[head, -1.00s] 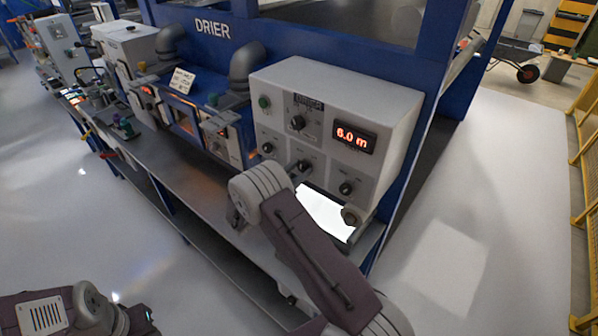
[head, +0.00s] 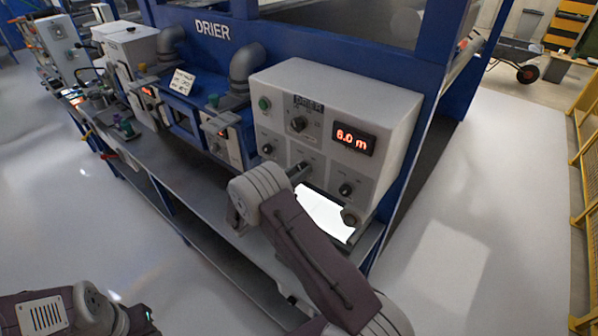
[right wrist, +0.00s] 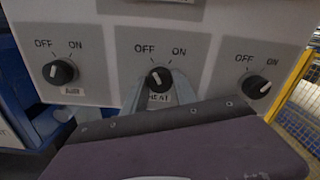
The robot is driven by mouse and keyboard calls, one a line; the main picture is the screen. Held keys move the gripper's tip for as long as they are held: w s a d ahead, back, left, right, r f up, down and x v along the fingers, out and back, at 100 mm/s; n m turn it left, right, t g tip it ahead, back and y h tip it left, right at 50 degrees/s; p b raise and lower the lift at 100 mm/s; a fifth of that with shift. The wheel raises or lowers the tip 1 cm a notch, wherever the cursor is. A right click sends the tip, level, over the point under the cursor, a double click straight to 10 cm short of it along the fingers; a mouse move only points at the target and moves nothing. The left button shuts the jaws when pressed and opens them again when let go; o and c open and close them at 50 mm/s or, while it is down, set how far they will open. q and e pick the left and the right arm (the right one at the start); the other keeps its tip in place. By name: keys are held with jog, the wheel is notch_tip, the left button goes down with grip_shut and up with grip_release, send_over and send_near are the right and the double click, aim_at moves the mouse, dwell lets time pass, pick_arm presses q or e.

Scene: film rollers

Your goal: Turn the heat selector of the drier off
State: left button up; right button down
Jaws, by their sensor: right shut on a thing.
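The drier's control box (head: 385,100) is light grey, with several black knobs and a red display reading "6.0 m". In the right wrist view the heat selector (right wrist: 159,79) is a black round knob above the label HEAT, under OFF and ON. Its white mark points up and slightly left, toward OFF. My right gripper (right wrist: 158,86) has one finger on each side of this knob and is shut on it. In the head view my right gripper (head: 299,172) reaches the panel, largely hiding the knob. My left gripper (head: 145,318) is at the bottom left, its fingers unclear.
The AIR knob (right wrist: 58,72) is to the left, its mark toward OFF. Another knob (right wrist: 257,87) is to the right, its mark toward ON. A grey bench (head: 190,170) runs below the drier. The floor at right is open up to a yellow fence (head: 590,140).

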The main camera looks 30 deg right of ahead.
jog(key=shift+r, duration=0.1)
dwell(0.3)
jog(key=c, duration=1)
grip_release()
jog(key=shift+a, duration=0.15)
jog(key=b+v, duration=0.3)
jog(key=v, duration=0.5)
jog(key=shift+s+a+b, duration=0.2)
jog(key=shift+a+b, duration=0.15)
